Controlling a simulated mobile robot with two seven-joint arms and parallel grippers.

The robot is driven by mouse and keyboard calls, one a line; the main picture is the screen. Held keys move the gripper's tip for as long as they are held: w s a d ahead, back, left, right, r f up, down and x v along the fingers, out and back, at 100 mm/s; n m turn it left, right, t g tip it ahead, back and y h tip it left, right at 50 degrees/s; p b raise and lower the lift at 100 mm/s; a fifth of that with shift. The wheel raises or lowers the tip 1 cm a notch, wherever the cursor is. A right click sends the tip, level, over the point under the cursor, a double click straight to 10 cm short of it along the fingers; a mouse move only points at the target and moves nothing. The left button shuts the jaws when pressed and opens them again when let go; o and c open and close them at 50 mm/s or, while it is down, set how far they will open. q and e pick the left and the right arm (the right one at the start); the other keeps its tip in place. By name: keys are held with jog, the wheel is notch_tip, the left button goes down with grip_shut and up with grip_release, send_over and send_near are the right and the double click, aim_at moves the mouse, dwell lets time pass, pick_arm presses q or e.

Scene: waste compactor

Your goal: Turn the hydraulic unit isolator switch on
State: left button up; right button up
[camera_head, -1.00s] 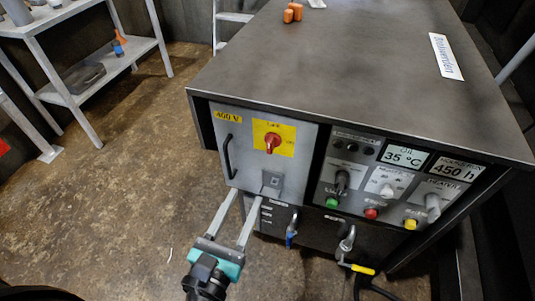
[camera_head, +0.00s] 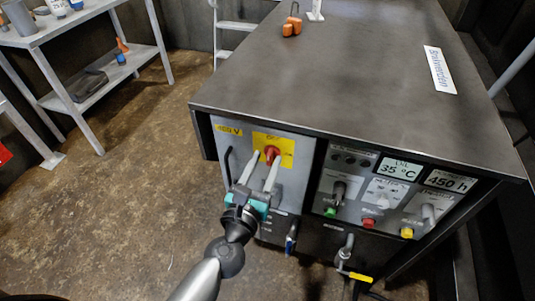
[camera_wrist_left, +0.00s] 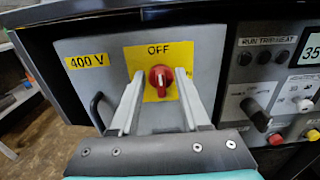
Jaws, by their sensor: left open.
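The isolator switch is a red rotary knob (camera_head: 271,153) on a yellow plate (camera_head: 287,146), on a grey 400 V panel at the front left of the dark cabinet. My right gripper is out of view.
Right of the panel is a control panel with a green button (camera_head: 330,211), a red button (camera_head: 368,223) and a yellow button (camera_head: 407,232). A black handle (camera_wrist_left: 98,110) is left of the knob. Orange items (camera_head: 291,27) lie on the cabinet top. A shelf (camera_head: 100,75) stands at left.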

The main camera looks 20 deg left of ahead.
pick_arm(q)
jog(key=shift+w, duration=0.95)
jog(key=shift+c, duration=0.3)
grip_shut()
